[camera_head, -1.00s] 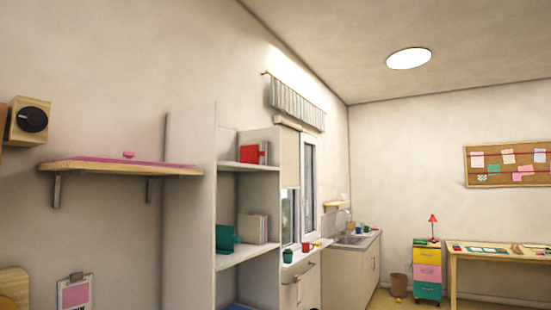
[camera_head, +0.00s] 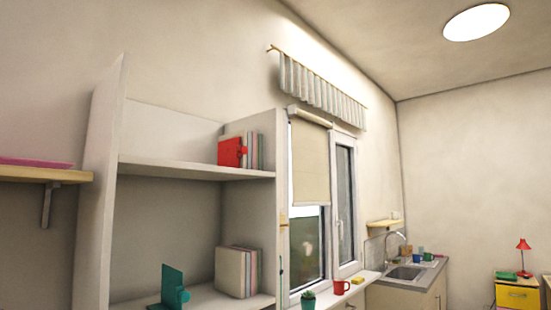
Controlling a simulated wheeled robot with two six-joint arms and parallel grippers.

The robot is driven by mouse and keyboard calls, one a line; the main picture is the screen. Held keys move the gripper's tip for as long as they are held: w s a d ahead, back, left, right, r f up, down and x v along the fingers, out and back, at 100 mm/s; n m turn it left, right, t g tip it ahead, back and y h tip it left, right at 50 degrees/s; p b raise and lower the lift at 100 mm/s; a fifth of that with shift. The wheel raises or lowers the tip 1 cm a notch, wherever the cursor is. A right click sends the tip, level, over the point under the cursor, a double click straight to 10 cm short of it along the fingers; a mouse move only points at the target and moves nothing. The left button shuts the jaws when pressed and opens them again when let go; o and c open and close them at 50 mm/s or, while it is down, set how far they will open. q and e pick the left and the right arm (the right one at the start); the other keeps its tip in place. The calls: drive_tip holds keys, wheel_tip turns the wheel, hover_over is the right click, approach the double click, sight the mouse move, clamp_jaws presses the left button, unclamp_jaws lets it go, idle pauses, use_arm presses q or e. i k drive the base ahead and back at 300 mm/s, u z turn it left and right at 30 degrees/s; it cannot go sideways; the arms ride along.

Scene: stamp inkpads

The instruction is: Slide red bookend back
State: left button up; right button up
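The red bookend (camera_head: 231,152) stands upright on the upper shelf (camera_head: 170,168) of the white shelf unit, at its right side. It is against the left of a short row of thin books (camera_head: 256,152), and it has a small round red knob on its face. A teal bookend (camera_head: 172,288) stands on the shelf below, apart from and left of the books (camera_head: 237,271) there. Neither of my grippers is in the head view.
The upper shelf is bare left of the red bookend. A wooden wall shelf (camera_head: 45,175) juts out at the left. The windowsill (camera_head: 335,287) at right holds a plant pot (camera_head: 308,300) and a red mug (camera_head: 341,287). A sink counter (camera_head: 408,274) stands beyond.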

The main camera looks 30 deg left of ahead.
sight(230, 150)
drive_tip(key=i, duration=0.95)
drive_tip(key=u, duration=2)
